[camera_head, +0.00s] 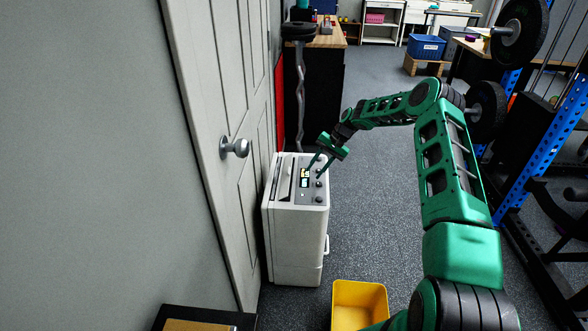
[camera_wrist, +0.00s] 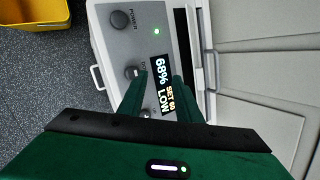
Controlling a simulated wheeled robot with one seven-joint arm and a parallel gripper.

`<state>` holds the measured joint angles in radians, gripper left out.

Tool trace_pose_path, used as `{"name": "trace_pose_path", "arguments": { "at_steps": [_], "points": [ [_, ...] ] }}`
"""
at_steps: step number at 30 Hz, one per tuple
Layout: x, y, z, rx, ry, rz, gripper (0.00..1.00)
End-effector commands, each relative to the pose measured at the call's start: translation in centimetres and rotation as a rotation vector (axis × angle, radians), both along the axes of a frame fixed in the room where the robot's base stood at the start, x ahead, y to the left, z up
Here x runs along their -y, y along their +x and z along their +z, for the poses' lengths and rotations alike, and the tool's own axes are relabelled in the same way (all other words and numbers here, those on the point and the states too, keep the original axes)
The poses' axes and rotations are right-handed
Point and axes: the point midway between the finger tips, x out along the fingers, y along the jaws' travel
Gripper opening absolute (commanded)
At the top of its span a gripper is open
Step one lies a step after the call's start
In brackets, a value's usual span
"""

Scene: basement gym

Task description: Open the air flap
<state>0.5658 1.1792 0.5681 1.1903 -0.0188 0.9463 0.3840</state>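A white dehumidifier (camera_head: 297,240) stands on the floor against the door; its top also shows in the wrist view (camera_wrist: 112,48). Its air flap (camera_head: 284,181) is a pale strip on the left part of the top, beside a dark slot. The flap also shows in the wrist view (camera_wrist: 203,62), right of the dark slot. How far it stands open is hard to tell. My gripper (camera_head: 314,169) is open and empty, fingers pointing down over the control panel, right of the flap. In the wrist view its fingers (camera_wrist: 160,78) are apart over the panel and hide part of it.
The panel has a display (camera_wrist: 166,85) reading 68%, SET 60, LOW, and knobs (camera_wrist: 122,19). A door with a round knob (camera_head: 236,148) is on the left. A yellow bin (camera_head: 359,302) stands in front, a weight rack (camera_head: 545,150) right. Floor between is clear.

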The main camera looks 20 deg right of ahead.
Motion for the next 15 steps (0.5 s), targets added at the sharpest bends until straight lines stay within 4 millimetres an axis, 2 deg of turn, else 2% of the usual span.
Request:
{"name": "trace_pose_path", "arguments": {
  "at_steps": [4,9,15],
  "points": [
    [0.4,0.2,0.3,0.159,0.142,0.074,0.31],
    [0.9,0.9,2.3,0.359,0.264,0.131,0.31],
    [1.3,1.4,3.9,0.478,0.317,0.154,0.31]
  ]
}}
